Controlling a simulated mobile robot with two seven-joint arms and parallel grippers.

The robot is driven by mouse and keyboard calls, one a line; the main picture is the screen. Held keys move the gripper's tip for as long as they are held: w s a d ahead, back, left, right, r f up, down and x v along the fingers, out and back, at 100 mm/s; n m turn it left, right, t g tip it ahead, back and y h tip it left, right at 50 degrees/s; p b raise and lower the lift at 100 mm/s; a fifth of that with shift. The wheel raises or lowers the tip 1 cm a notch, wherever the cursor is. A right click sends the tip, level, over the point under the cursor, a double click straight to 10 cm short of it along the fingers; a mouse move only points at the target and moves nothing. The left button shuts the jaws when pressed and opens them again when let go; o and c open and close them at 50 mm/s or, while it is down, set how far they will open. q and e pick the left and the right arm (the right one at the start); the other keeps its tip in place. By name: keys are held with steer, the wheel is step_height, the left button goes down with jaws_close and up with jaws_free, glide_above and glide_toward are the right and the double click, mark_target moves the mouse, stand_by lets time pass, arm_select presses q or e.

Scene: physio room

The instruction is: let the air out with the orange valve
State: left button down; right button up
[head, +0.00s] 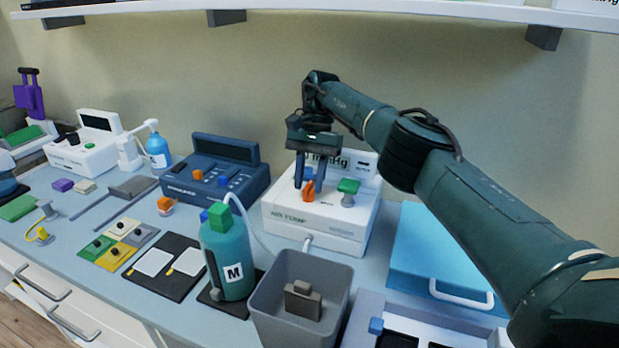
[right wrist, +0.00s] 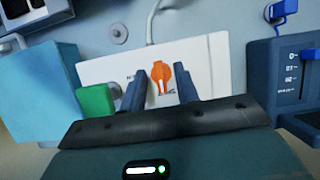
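The orange valve (head: 309,191) stands on the front part of the white device's top (head: 318,222). It also shows in the right wrist view (right wrist: 157,77), between my two fingers. My right gripper (head: 310,184) points down over the device with its fingers apart, one on each side of the valve. In the right wrist view my right gripper (right wrist: 160,82) shows gaps beside the valve, so it looks open and not closed on it. Whether a finger touches the valve's side I cannot tell. My left gripper is not in view.
A dark blue device (head: 215,172) stands to the left. A grey bin (head: 300,268) and a teal bottle (head: 228,255) are in front. A blue box (head: 445,262) is at right.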

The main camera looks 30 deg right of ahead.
mark_target(309, 183)
steer(key=shift+r, duration=0.1)
